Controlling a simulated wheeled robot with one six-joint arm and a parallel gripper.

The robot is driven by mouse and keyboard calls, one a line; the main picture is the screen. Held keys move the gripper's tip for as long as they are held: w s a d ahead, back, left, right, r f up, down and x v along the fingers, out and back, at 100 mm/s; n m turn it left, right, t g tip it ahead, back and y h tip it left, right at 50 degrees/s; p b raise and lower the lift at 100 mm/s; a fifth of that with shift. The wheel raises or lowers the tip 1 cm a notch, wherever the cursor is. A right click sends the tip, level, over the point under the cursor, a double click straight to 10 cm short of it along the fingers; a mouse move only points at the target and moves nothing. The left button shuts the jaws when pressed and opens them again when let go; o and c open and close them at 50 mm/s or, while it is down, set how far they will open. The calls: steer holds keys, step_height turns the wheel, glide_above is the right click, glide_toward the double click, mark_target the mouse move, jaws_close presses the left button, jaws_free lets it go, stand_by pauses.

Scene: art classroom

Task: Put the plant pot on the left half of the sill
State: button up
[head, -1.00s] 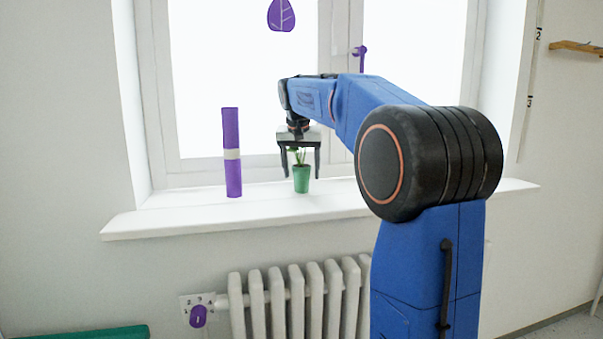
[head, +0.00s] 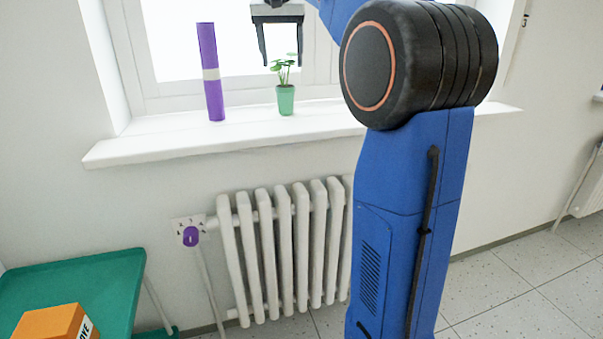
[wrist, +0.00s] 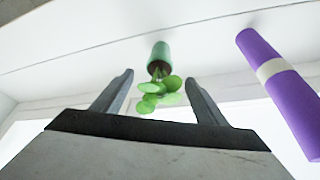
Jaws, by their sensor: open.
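The green plant pot (head: 285,100) stands upright on the white sill (head: 150,143), to the right of the purple roll and near the sill's middle. Its leafy plant (head: 284,70) rises toward my gripper. My gripper (head: 282,62) is open and empty, with its fingertips above the pot, around the height of the top leaves. In the wrist view the pot (wrist: 159,56) appears upside down beyond the gap between my open fingers (wrist: 159,76). The fingers are clear of the pot. My arm hides part of the sill's right side.
A purple roll with a pale band (head: 211,75) stands upright left of the pot. A radiator (head: 290,245) is below the sill. A green table (head: 90,275) with an orange box (head: 55,322) is at lower left. The sill's left end is clear.

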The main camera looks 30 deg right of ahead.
steer(key=s+a+f+n+y, duration=0.1)
steer(key=s+a+f, duration=0.4)
steer(key=s+f, duration=0.7)
steer(key=s+a+f+n+t+y, duration=0.1)
steer(key=s+a+f+n, duration=0.3)
steer(key=s+f, duration=0.8)
steer(key=s+a+f+n, duration=0.2)
steer(key=s+a+f, duration=0.4)
steer(key=s+f, duration=0.6)
steer(key=shift+s+a+f+n+y, duration=0.15)
steer(key=shift+a+f+n+y, duration=0.15)
steer(key=shift+a+y, duration=0.1)
steer(key=shift+r, duration=0.1)
steer(key=shift+c, duration=0.2)
